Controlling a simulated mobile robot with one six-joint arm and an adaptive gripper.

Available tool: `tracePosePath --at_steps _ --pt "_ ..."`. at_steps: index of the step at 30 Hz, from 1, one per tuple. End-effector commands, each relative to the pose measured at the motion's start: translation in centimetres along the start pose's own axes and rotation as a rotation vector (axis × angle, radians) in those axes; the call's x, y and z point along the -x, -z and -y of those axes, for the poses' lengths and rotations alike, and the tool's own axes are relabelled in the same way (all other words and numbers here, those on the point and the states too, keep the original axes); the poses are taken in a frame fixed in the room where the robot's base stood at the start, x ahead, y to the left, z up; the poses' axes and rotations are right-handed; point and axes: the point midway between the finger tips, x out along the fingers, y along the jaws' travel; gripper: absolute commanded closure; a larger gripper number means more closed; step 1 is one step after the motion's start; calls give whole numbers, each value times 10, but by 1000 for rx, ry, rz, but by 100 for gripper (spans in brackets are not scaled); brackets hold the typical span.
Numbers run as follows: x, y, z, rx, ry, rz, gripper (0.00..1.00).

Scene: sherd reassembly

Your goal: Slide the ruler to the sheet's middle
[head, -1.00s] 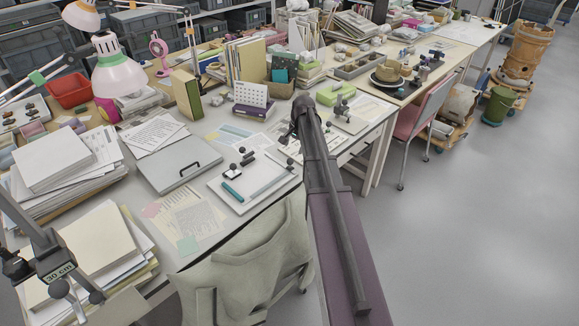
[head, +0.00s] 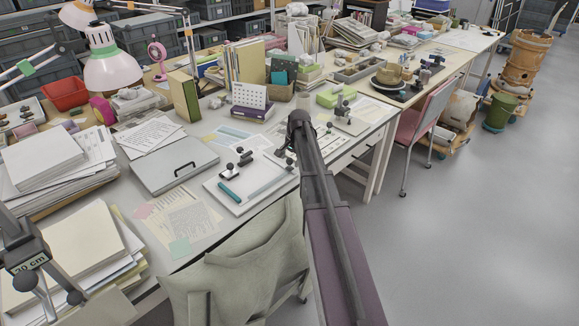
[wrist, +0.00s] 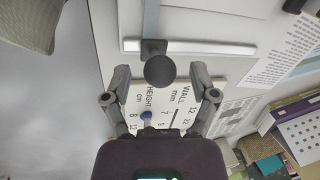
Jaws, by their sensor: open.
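A white printed sheet (wrist: 178,112) with WALL mm and HEIGHT cm figures lies flat under my gripper in the wrist view. A slim white bar (wrist: 215,48), which looks like the ruler, lies across the picture at the sheet's upper edge. A round black knob (wrist: 160,70) on a dark base stands at the bar's left part. My gripper (wrist: 160,76) is open; the knob appears between its fingertips, and I cannot tell whether they touch it. In the head view the sheet (head: 322,151) shows beside my arm, which hides the ruler.
A white board (head: 233,205) with a teal cylinder (head: 229,192) and black knobs lies left of my arm. A grey closed case (head: 165,165), a calendar (head: 252,95) and a green box (head: 338,97) stand nearby. A draped chair (head: 240,275) blocks the table's front.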

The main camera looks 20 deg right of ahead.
Motion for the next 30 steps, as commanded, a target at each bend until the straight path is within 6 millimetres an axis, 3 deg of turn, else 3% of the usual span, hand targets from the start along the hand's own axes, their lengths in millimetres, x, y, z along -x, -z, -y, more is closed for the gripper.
tracePosePath --at_steps 6,18,20,26,27,30 --pt "-11 0 0 0 0 0 25" --pt "-12 0 1 1 0 0 25" --pt "-12 0 1 1 0 0 36" --pt "-12 0 1 1 0 0 96" --pt "-12 0 1 1 0 0 100" --pt "-12 0 1 1 0 0 100"
